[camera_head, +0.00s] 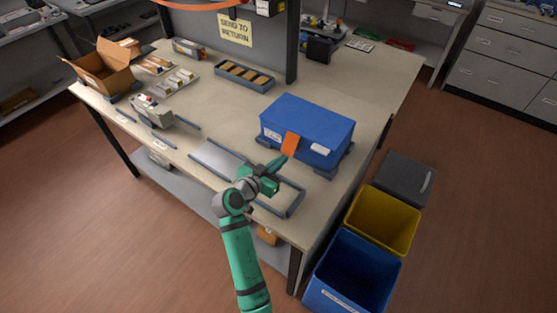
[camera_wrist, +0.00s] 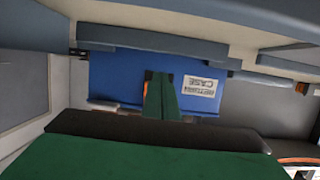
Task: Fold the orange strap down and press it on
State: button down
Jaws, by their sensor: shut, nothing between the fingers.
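The orange strap (camera_head: 290,144) lies over the front top edge of the blue case (camera_head: 325,121) and reaches down its front face. In the wrist view, only a sliver of the strap (camera_wrist: 148,75) shows beside my fingers. My gripper (camera_head: 281,161) is shut and empty, with its tips at the lower part of the strap; I cannot tell whether they touch it. The fingers (camera_wrist: 162,97) cover much of the strap and stand before the blue case face (camera_wrist: 118,75), beside its white label (camera_wrist: 199,87).
The case sits on grey supports on the bench (camera_head: 350,75). A grey frame (camera_head: 291,199) lies below my gripper. A yellow bin (camera_head: 383,219) and a blue bin (camera_head: 354,270) stand on the floor at the right. A grey post rises behind the case.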

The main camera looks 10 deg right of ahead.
jog(key=shift+w+d+f, duration=0.35)
jog(key=shift+f, duration=0.2)
jog(key=shift+a, duration=0.1)
dwell(0.3)
